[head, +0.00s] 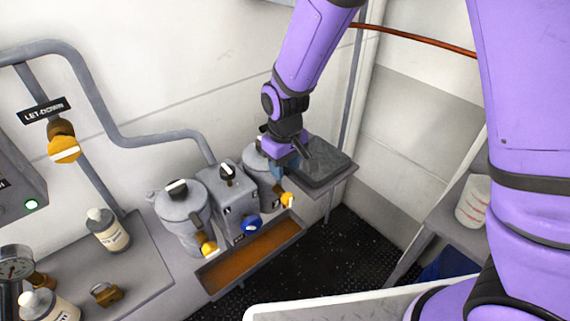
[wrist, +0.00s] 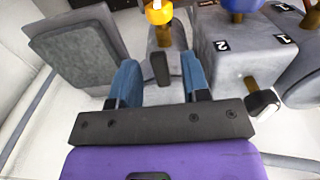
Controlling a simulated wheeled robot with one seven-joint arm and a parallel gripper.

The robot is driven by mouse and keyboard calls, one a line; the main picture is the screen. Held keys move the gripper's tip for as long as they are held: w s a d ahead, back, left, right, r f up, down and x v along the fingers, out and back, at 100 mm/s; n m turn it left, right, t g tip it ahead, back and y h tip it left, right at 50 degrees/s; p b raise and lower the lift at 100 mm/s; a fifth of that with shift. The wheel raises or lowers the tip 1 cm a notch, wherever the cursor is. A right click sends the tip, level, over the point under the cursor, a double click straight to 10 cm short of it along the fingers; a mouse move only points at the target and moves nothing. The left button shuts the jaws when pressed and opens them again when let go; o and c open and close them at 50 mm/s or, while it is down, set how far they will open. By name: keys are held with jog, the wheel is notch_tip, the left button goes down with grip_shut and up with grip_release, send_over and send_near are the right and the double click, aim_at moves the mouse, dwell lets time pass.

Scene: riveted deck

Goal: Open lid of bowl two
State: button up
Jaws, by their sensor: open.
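Bowl two (head: 264,187) is the right-hand grey lidded pot, beside a grey block; my gripper covers much of it in the head view. In the wrist view its grey lid (wrist: 177,62) shows between my fingers, with a dark upright handle (wrist: 160,68). My gripper (head: 278,168) is above this lid, pointing down. In the wrist view my gripper (wrist: 160,72) is open, with one blue finger on each side of the handle. I cannot tell whether the fingers touch it. The lid looks shut.
The grey block (head: 228,205) marked 1 and 2, with a black-and-white knob (head: 227,172), stands close to the left. Another lidded bowl (head: 183,222) is beyond it. A grey padded shelf (head: 345,176) is close on the right. A brown trough (head: 250,257) lies in front.

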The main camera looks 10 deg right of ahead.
jog(key=shift+c, duration=0.2)
grip_shut()
jog(key=shift+d, duration=0.1)
